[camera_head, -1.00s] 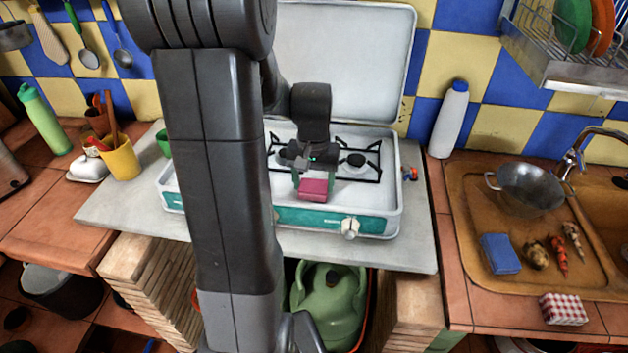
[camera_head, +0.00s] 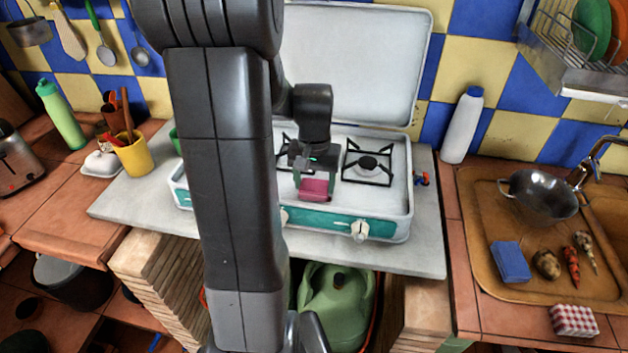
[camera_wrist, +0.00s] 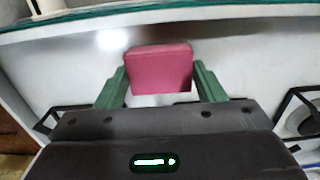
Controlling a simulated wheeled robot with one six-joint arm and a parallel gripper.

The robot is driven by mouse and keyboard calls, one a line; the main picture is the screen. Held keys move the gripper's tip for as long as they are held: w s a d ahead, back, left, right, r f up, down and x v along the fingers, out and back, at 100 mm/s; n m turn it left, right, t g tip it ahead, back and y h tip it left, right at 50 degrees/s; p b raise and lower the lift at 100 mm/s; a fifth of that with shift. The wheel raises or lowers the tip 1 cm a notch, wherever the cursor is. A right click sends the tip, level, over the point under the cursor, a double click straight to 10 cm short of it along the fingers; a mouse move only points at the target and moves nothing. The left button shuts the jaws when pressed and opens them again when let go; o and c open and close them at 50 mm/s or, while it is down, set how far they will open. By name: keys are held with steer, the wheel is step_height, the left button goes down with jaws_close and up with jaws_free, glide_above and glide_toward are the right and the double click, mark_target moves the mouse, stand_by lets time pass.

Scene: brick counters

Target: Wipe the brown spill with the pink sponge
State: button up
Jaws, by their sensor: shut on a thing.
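The pink sponge (camera_head: 314,190) is held between the fingers of my gripper (camera_head: 316,183), over the front part of the camping stove. In the wrist view the sponge (camera_wrist: 159,69) sits between the two green fingers of my gripper (camera_wrist: 160,88), which are shut on it. The pale stove surface shows behind it. Whether the sponge touches the stove cannot be told. No brown spill can be made out in either view; my arm hides part of the stove and counter.
The white stove (camera_head: 402,205) has black burner grates (camera_head: 368,165) and a raised lid (camera_head: 355,60). A white bottle (camera_head: 461,125) stands at right. A blue sponge (camera_head: 510,262) and metal colander (camera_head: 542,195) are at the sink. A yellow cup (camera_head: 134,155) stands left.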

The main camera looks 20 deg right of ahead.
steer(key=shift+s+d+f, duration=0.1)
steer(key=shift+s+d, duration=0.4)
steer(key=shift+d, duration=0.3)
steer(key=shift+s+d+r, duration=0.1)
steer(key=shift+s+d, duration=0.4)
steer(key=shift+d, duration=0.25)
steer(key=shift+s+d+f, duration=0.1)
steer(key=shift+s+d, duration=0.4)
steer(key=shift+d, duration=0.3)
steer(key=shift+w+a, duration=0.1)
steer(key=shift+a, duration=0.1)
steer(key=shift+w+a, duration=0.5)
steer(key=shift+a, duration=0.3)
steer(key=shift+w+a, duration=0.5)
steer(key=shift+a, duration=0.25)
steer(key=shift+w+a, duration=0.5)
steer(key=shift+a, duration=0.3)
steer(key=shift+s+d, duration=0.55)
steer(key=shift+d, duration=0.3)
steer(key=shift+s+d, duration=0.5)
steer(key=shift+d, duration=0.35)
steer(key=shift+s+d, duration=0.55)
steer(key=shift+d, duration=0.3)
